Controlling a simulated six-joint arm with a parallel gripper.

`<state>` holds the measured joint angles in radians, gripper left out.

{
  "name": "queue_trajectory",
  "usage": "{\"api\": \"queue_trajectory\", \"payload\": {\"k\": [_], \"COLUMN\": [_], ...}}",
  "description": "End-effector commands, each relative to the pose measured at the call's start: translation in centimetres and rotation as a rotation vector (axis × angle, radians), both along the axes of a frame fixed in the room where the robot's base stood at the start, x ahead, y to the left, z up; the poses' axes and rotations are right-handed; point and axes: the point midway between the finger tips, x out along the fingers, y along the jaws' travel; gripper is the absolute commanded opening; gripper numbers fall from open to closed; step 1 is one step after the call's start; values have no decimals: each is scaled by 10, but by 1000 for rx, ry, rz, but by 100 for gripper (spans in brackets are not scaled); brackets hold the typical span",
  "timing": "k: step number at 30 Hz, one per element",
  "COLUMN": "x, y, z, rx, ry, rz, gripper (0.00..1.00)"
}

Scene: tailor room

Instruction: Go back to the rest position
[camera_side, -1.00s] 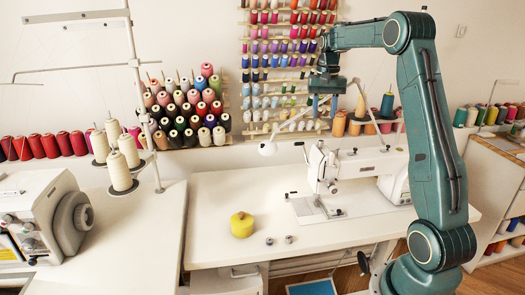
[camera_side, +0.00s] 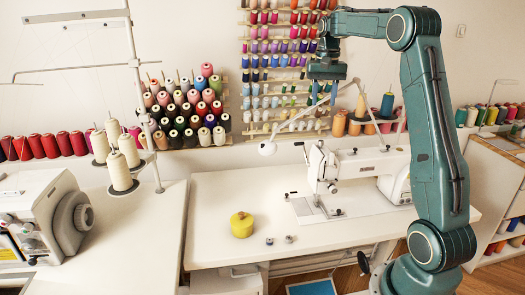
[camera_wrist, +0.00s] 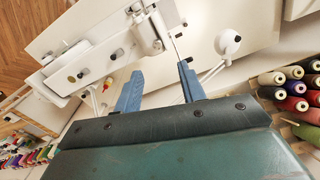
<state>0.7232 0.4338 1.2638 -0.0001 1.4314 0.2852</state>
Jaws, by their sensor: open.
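My gripper (camera_side: 322,92) is raised high above the table, in front of the thread rack on the wall. Its two blue fingers point down and are apart in the wrist view (camera_wrist: 160,85), with nothing between them. Two small metal bobbins (camera_side: 289,239) lie on the table just right of the pot.
A white sewing machine (camera_side: 370,167) stands on the table below my gripper. A white lamp (camera_side: 268,148) is behind it. Thread racks (camera_side: 262,87) line the wall. A serger (camera_side: 45,220) and a cone stand (camera_side: 160,187) are at the left. The table's front left is mostly clear.

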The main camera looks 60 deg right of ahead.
Motion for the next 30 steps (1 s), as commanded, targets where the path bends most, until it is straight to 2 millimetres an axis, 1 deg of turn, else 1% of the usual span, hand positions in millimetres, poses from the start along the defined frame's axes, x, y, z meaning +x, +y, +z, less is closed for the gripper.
{"api": "queue_trajectory", "payload": {"k": [5, 10, 14, 18, 23, 30], "x": [0, -6, -15, -29, -50, -87], "y": [35, 81, 118, 155, 195, 246], "z": [15, 30, 39, 44, 46, 40], "rx": [-23, -55, -78, -103, -129, -166], "ry": [-28, -66, -99, -135, -178, -245], "rz": [76, 179, 263, 352, 454, 608], "gripper": [40, 40, 40, 40, 40, 40]}}
